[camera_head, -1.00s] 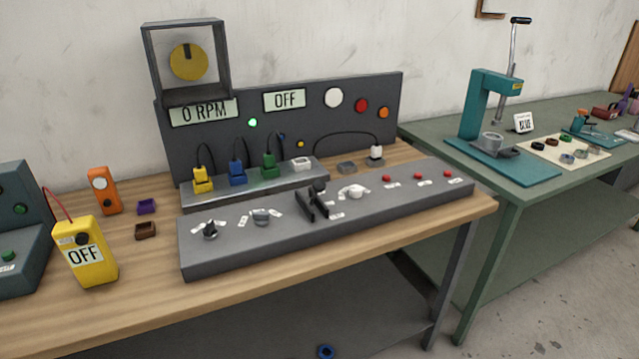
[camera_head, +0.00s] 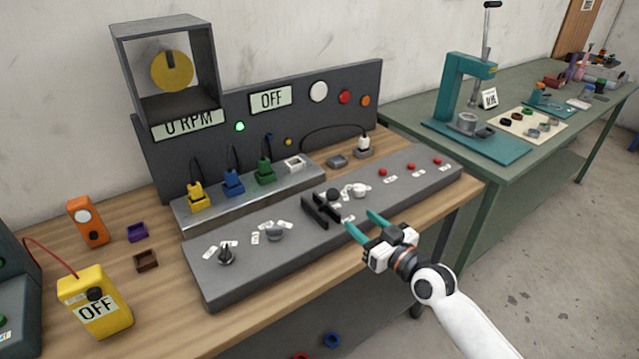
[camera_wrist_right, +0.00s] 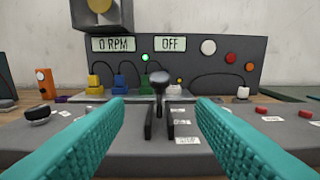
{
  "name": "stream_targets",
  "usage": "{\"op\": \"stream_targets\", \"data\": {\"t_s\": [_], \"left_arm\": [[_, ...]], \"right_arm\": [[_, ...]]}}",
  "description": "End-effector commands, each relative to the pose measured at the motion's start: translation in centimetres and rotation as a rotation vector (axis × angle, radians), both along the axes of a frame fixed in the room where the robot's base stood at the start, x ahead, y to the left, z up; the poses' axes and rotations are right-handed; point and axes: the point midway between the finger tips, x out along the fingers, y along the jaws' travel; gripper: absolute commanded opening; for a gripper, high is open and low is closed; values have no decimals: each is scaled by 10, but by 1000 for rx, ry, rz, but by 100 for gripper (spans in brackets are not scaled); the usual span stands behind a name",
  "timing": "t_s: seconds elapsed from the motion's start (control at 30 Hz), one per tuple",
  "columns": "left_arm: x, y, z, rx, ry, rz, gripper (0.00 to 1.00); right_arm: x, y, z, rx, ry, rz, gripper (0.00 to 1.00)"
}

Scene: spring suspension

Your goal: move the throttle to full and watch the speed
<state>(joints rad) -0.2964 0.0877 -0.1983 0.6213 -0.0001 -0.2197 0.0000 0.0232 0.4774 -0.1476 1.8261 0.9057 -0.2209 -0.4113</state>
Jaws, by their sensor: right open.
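The throttle is a dark lever with a round knob (camera_head: 333,194) between two black guide plates (camera_head: 318,210) on the sloped grey control panel (camera_head: 225,285). In the right wrist view the lever's knob (camera_wrist_right: 159,78) stands straight ahead, between the open fingers and beyond their tips. My right gripper (camera_head: 360,221) has teal fingers, open and empty, just in front of and to the right of the guide plates. The speed display (camera_head: 188,123) reads 0 RPM; it also shows in the right wrist view (camera_wrist_right: 113,44). My left gripper is not in view.
A second display (camera_head: 270,97) reads OFF, and a green lamp (camera_head: 239,127) is lit. A yellow dial (camera_head: 172,71) sits in a dark frame. Dark knobs (camera_head: 227,254) and red buttons (camera_head: 411,166) flank the throttle. A yellow meter (camera_head: 95,300) stands at left.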

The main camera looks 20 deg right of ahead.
Motion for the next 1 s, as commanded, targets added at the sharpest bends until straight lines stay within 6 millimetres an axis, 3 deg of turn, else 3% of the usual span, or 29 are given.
{"op": "stream_targets", "data": {"t_s": [0.03, 0.17, 0.37, 0.7, 1.0], "left_arm": [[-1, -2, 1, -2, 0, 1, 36], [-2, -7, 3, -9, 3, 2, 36], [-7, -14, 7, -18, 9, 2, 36], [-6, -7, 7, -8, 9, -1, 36], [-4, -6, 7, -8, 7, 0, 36]], "right_arm": [[0, 2, 9, 1, -14, 7, 50], [9, 5, 14, 6, -23, 10, 50], [43, 18, 15, 6, -23, 9, 50], [99, 38, 12, 6, -21, 9, 50], [113, 43, 11, 4, -20, 9, 50]]}}
